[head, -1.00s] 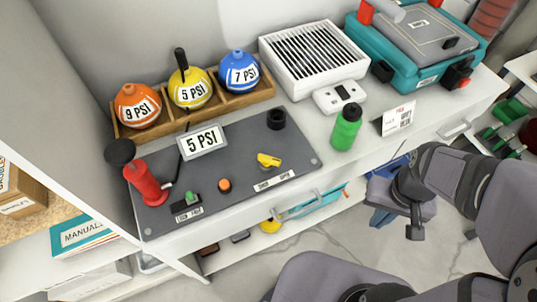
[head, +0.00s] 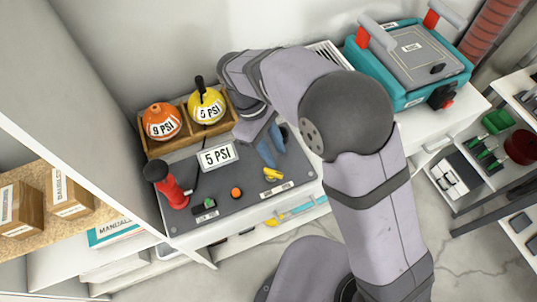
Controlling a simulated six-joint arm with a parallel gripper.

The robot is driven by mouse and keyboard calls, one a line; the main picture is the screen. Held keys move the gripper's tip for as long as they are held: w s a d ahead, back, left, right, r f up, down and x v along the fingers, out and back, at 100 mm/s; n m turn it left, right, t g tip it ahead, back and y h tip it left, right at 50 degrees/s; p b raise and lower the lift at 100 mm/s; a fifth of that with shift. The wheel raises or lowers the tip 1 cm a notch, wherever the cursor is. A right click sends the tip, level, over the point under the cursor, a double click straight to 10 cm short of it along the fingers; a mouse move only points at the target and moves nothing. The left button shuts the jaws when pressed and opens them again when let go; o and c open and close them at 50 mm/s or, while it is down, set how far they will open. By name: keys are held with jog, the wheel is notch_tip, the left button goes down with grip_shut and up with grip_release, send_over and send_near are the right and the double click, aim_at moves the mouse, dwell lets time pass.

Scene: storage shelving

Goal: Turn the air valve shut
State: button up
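The air valve is a small yellow lever (head: 273,174) on the grey control panel (head: 220,214), near the panel's right front. My gripper (head: 268,146) is over the back right part of the panel, just behind and above the yellow lever in the picture. A gap shows between its tip and the lever. Blue-grey parts show at its end, but I cannot tell whether the fingers are open or shut. My arm comes in from the right and hides the black socket and the area behind it.
A red hand pump (head: 174,191), a "5 PSI" sign (head: 216,155), a green switch (head: 208,203) and an orange button (head: 236,193) are on the panel. Orange (head: 161,121) and yellow (head: 207,105) balls sit in a wooden tray behind. A teal case (head: 412,70) stands at right.

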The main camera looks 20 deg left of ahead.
aim_at(271, 171)
jog(key=s+a+n, duration=0.2)
jog(key=a, duration=0.2)
jog(key=shift+d+p+x, duration=0.2)
jog(key=shift+p+x, duration=0.15)
jog(key=shift+x, duration=0.75)
jog(key=shift+d+p+x, duration=0.15)
jog(key=shift+p+x, duration=0.2)
jog(key=shift+x, duration=0.8)
jog(key=shift+d+p+x, duration=0.2)
jog(key=shift+p+x, duration=0.15)
jog(key=shift+x, duration=0.75)
jog(key=shift+w+r, duration=0.15)
jog(key=shift+r, duration=0.05)
grip_shut()
